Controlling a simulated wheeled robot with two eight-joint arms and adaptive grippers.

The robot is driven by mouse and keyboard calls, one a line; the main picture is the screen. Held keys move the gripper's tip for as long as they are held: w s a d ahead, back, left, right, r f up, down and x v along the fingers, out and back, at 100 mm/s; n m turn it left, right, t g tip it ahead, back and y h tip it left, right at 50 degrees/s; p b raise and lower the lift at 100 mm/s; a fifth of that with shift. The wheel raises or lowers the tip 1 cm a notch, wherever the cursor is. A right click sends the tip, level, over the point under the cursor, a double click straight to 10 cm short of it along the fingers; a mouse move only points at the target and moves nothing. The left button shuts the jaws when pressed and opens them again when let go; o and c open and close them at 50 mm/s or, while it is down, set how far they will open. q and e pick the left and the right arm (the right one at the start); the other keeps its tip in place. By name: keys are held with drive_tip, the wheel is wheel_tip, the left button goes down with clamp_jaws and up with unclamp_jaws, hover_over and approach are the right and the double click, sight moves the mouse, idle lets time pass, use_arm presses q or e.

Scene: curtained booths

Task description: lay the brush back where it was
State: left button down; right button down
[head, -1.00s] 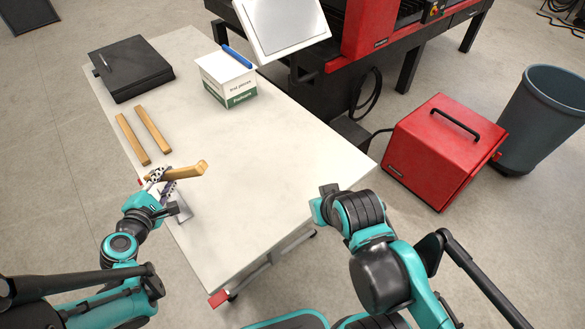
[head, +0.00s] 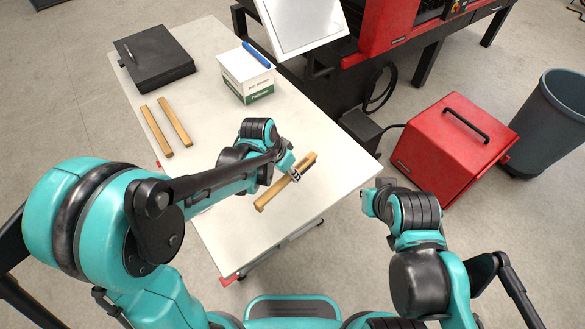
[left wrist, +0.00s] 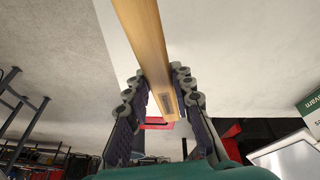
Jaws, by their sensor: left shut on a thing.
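The brush (head: 268,198) is a long, light wooden bar with a dark patch near its far right end. My left gripper (head: 296,175) is shut on it and holds it slanted over the right part of the white table (head: 225,235). I cannot tell its height above the top. In the left wrist view the bar (left wrist: 145,45) runs between the two fingers (left wrist: 155,82) and shows a small label.
Two wooden bars (head: 157,131) (head: 175,122) lie side by side at the table's left. A black case (head: 155,62) and a white-and-green box (head: 246,78) with a blue item (head: 256,55) on top stand behind. A red case (head: 450,150) and a bin (head: 550,120) stand on the floor.

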use_arm(q)
drive_tip(key=shift+s+d+r+m+p, duration=0.1)
drive_tip(key=shift+s+r+m+p, duration=0.1)
drive_tip(key=shift+m, duration=0.4)
drive_tip(key=shift+s+d+r+m+p, duration=0.1)
drive_tip(key=shift+s+m, duration=0.1)
drive_tip(key=shift+m, duration=0.4)
drive_tip(key=shift+f, duration=0.3)
wheel_tip(320, 180, down, 9)
drive_tip(key=b, duration=0.7)
drive_tip(key=shift+f+b, duration=0.1)
drive_tip(key=shift+b, duration=0.25)
drive_tip(key=c, duration=1.2)
unclamp_jaws()
